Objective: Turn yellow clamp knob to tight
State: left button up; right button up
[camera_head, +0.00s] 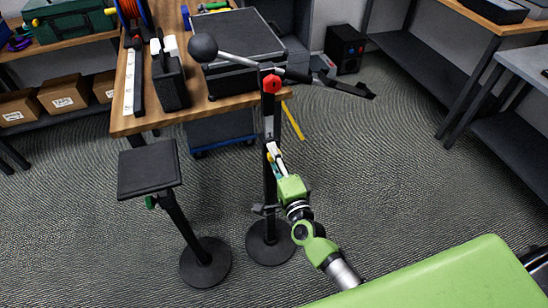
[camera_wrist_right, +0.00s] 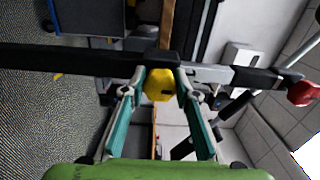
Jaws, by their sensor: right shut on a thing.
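The yellow clamp knob (camera_wrist_right: 159,85) is in the middle of the wrist view, against the dark pole of a stand (camera_head: 269,195). It shows only as a small yellow spot in the head view (camera_head: 270,157). My right gripper (camera_head: 272,155) reaches the pole from the lower right, partway up. In the wrist view its two fingers (camera_wrist_right: 160,82) are on either side of the knob and shut on it. A dark mark shows on the knob's face; its setting cannot be told. My left gripper is not in view.
A red knob (camera_head: 271,84) sits higher on the same stand, below a slanted boom (camera_head: 245,62) with a dark ball. A second stand with a square black top (camera_head: 149,170) is to the left. A wooden workbench (camera_head: 130,122) is behind. Carpet (camera_head: 390,190) is clear on the right.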

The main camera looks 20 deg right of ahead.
jog(key=shift+m, duration=0.3)
jog(key=o, duration=1.1)
jog(key=shift+s, duration=0.1)
jog(key=s, duration=1.2)
jog(key=shift+d, duration=0.2)
jog(key=shift+w, duration=0.1)
